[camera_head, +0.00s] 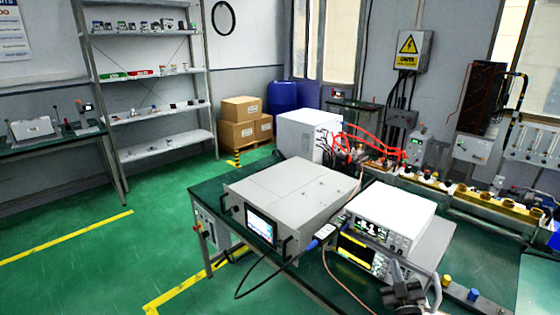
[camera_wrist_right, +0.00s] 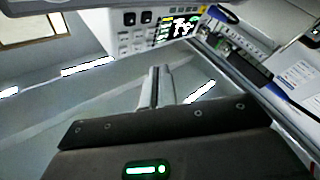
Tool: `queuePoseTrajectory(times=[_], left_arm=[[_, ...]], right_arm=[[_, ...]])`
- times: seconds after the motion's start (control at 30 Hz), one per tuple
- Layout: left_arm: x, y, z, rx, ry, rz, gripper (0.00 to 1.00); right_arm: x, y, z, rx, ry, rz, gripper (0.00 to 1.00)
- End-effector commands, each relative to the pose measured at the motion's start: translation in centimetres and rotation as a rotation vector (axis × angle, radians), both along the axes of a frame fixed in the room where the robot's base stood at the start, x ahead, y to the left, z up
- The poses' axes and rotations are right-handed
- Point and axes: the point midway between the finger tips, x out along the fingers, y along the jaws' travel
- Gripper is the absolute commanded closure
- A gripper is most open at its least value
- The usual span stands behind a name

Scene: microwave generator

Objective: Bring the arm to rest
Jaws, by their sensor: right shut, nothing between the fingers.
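My right gripper (camera_head: 397,268) shows at the lower right of the head view, in front of the stacked white instruments. In the right wrist view its two fingers (camera_wrist_right: 161,86) are together with nothing between them. A grey rack unit with a lit screen and black handles, which looks like the generator (camera_head: 295,188), sits on the green-topped bench. The stacked white instruments (camera_head: 395,212) stand to its right, the lower one with a yellow trace on its screen. An instrument panel (camera_wrist_right: 160,25) shows beyond the fingers in the wrist view. My left gripper is not in view.
A dark cable (camera_head: 245,285) hangs off the front edge. Open green floor (camera_head: 90,270) lies to the left, with shelves (camera_head: 155,95) behind.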

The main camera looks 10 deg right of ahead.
Motion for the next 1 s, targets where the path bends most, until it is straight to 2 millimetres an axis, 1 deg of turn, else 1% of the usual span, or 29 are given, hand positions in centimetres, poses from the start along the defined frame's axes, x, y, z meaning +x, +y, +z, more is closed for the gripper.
queuePoseTrajectory(times=[0.07,0.17,0.27,0.3,0.37,0.4,0.47,0.5,0.6,0.7,0.8,1.0], left_arm=[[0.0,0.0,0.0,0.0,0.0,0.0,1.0],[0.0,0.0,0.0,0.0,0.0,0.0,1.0],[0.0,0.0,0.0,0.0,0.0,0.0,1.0],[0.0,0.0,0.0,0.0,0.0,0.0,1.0],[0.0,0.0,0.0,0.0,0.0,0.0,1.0],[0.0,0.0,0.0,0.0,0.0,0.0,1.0],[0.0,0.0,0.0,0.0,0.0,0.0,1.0],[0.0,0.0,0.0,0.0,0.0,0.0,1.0],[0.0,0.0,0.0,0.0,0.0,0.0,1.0],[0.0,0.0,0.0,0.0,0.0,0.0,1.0],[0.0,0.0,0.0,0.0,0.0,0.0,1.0],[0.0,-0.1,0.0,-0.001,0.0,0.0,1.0]], right_arm=[[-0.4,0.8,-0.8,0.028,0.047,0.009,1.0],[-1.7,2.8,-2.8,0.095,0.174,0.027,1.0],[-4.3,5.9,-5.6,0.19,0.37,0.05,1.0],[-5.8,7.4,-6.8,0.227,0.461,0.059,1.0],[-8.5,9.6,-8.3,0.282,0.599,0.068,1.0],[-10.4,10.9,-9.1,0.313,0.69,0.074,1.0],[-13.2,12.7,-10.0,0.351,0.811,0.076,1.0],[-15.0,13.7,-10.4,0.372,0.884,0.077,1.0],[-18.9,15.5,-10.9,0.406,1.027,0.073,1.0],[-22.1,16.8,-11.0,0.429,1.14,0.068,1.0],[-25.1,17.8,-10.8,0.445,1.237,0.06,1.0],[-30.4,19.2,-10.0,0.464,1.405,0.038,1.0]])
